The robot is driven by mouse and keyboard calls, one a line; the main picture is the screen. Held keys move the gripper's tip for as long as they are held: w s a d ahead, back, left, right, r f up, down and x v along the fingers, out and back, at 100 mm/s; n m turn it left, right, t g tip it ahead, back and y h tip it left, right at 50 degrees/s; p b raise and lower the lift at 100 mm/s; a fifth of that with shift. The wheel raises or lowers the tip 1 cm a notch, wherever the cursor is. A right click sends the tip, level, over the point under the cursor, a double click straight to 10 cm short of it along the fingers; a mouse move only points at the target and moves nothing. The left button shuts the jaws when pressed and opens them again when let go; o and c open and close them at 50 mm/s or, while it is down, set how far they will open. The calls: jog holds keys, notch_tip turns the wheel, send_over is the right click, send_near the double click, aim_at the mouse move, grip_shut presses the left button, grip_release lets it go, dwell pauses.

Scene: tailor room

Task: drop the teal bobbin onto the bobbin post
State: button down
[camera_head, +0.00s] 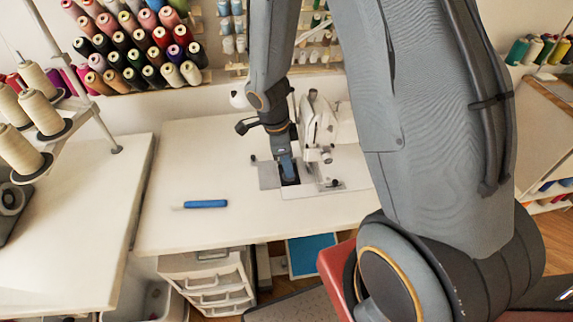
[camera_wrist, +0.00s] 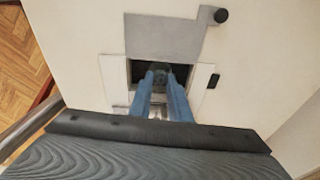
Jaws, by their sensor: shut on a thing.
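My gripper (camera_head: 288,176) points down over the dark opening in the sewing machine's bed in the head view. In the wrist view its two blue fingers (camera_wrist: 160,72) reach into the rectangular opening (camera_wrist: 137,68). They are close together on a small, dark greenish thing, which looks like the teal bobbin (camera_wrist: 160,77); little of it shows between the fingertips. In the head view the bobbin is hidden by the fingers. I cannot make out the bobbin post; the fingers and the shadow in the opening hide that spot.
The white sewing machine (camera_head: 319,130) stands just right of my gripper. A blue-handled tool (camera_head: 205,204) lies on the white table (camera_head: 165,165) to the left. Thread cones (camera_head: 47,114) stand on a rack at far left. The table's left part is mostly clear.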

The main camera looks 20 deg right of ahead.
jog(key=shift+f+b, duration=0.55)
jog(key=shift+b, duration=0.2)
dwell(0.7)
jog(key=c, duration=1.6)
grip_release()
jog(key=shift+o, duration=0.2)
jog(key=shift+r, duration=0.1)
notch_tip(320, 180, up, 8)
jog(key=a, duration=0.1)
jog(key=shift+w+a+f+b, duration=0.15)
jog(key=shift+a+f+b, duration=0.1)
jog(key=shift+b, duration=0.15)
